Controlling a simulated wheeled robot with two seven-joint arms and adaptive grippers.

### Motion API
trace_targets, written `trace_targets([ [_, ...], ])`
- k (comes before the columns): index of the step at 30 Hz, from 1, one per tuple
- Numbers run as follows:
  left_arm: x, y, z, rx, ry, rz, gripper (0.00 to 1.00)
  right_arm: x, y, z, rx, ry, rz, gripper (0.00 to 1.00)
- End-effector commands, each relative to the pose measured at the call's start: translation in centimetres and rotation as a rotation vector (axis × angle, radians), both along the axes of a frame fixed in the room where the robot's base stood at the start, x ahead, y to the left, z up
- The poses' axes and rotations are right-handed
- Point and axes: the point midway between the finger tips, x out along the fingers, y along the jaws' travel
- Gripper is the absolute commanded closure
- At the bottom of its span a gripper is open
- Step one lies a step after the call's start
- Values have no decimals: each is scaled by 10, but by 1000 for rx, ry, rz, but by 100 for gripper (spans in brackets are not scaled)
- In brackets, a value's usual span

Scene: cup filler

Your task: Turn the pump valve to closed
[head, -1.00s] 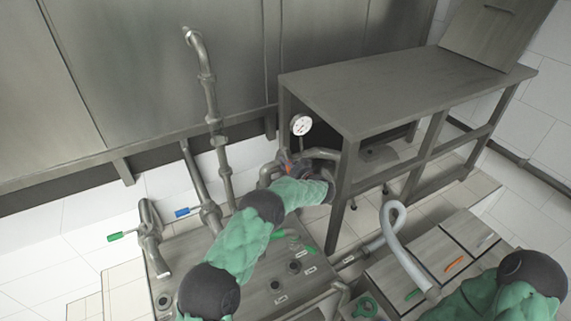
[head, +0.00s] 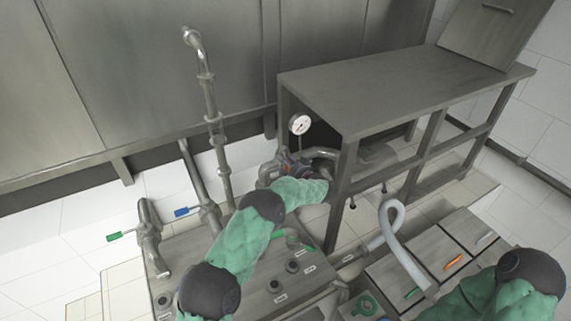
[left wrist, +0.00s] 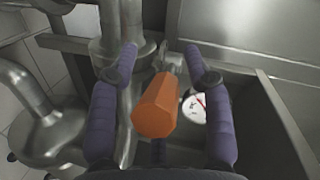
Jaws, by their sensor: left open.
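The pump valve's orange handle (left wrist: 157,107) shows large in the left wrist view, on a metal stem that joins the steel pipework (left wrist: 110,45). My left gripper (left wrist: 161,58) is open, with one dark blue finger on each side of the handle. There are visible gaps between the handle and both fingers. In the head view my left gripper (head: 288,164) is small, at the pipes just left of the steel table, and the handle is mostly hidden there. My right gripper is outside the views; only its arm shows at the lower right.
A round gauge (head: 300,124) stands just above the valve. The steel table (head: 400,88) and its legs are close on the right. A pale hose (head: 389,235) curves at the right.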

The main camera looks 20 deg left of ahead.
Motion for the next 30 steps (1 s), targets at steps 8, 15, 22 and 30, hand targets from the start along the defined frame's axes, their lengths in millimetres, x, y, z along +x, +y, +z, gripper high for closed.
trace_targets([
  [8,-24,-33,10,-1,-1,-4,50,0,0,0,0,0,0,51],
  [15,-53,-68,20,1,-1,-2,50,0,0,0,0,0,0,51],
  [22,-68,-86,25,0,-3,2,50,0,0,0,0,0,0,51],
  [30,-71,-89,26,0,-1,3,50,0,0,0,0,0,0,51],
])
